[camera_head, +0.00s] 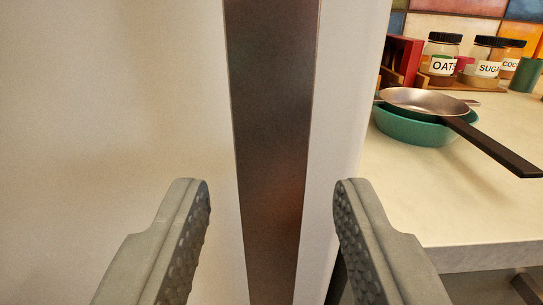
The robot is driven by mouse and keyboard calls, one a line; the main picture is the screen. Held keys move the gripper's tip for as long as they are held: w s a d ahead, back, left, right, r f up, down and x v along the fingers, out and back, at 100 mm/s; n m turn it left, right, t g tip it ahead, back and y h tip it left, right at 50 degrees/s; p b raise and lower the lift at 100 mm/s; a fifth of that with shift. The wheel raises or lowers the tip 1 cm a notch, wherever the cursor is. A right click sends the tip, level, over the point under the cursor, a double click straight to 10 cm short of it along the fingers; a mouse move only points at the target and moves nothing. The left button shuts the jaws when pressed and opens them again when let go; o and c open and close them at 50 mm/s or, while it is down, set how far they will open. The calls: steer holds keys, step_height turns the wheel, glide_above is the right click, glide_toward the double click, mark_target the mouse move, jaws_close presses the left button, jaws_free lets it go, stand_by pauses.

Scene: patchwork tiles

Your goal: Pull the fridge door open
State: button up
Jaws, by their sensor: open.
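The fridge door (120,100) is a pale, smooth panel that fills the left and middle of the view. A long, dark metal handle (272,130) runs upright along it near its right side, from the top edge to the bottom edge of the picture. My gripper (274,190) is open, with one grey finger to the left of the handle and one to its right. Neither finger appears to touch the handle. I cannot tell how far the fingertips are from it in depth. The door looks closed, though its edge seam is not clearly visible.
A pale countertop (450,205) lies to the right of the fridge. On it a frying pan (425,101) rests in a teal bowl (410,128), its black handle (490,145) pointing right toward the front. Labelled jars (441,62) stand at the back before colourful tiles.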

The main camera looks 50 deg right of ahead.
steer(key=shift+w+d, duration=0.25)
steer(key=shift+d, duration=0.05)
jaws_close()
